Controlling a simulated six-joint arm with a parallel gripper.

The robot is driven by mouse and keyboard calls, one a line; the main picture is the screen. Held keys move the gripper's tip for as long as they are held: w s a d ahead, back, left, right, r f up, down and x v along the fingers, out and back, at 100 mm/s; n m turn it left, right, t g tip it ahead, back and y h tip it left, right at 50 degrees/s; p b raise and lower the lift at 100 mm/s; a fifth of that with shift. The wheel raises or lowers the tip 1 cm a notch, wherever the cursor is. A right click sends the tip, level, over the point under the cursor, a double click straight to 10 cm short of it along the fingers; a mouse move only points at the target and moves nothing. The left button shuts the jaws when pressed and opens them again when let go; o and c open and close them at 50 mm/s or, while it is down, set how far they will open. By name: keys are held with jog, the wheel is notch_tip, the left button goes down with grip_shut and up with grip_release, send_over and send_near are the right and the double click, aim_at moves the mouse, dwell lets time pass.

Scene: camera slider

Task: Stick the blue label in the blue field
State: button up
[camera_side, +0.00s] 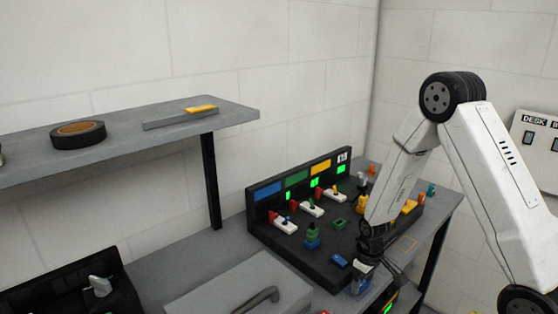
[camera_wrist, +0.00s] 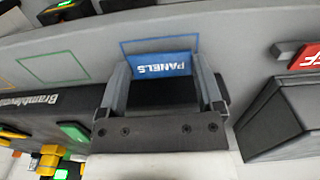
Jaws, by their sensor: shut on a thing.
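The blue label (camera_wrist: 163,65) reads "PANELS", upside down in the wrist view. My gripper (camera_wrist: 163,76) is shut on it, with one finger at each end. The blue field (camera_wrist: 160,43) is a thin blue outline on the grey tabletop. In the side view my gripper (camera_side: 366,268) is low at the front edge of the dark console (camera_side: 300,246), where the label is hard to make out.
Green (camera_wrist: 45,68) and orange outlines lie to the left in the wrist view. A dark box (camera_wrist: 275,120) and a red-labelled piece (camera_wrist: 306,57) stand at the right. In the side view a shelf (camera_side: 110,148) holds a tape roll (camera_side: 78,135), and a grey case (camera_side: 235,292) lies left of the console.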

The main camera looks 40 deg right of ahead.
aim_at(362, 286)
jog(key=shift+f, duration=0.6)
dwell(0.6)
jog(key=o, duration=0.9)
jog(key=shift+r, duration=0.15)
jog(key=shift+r, duration=3.75)
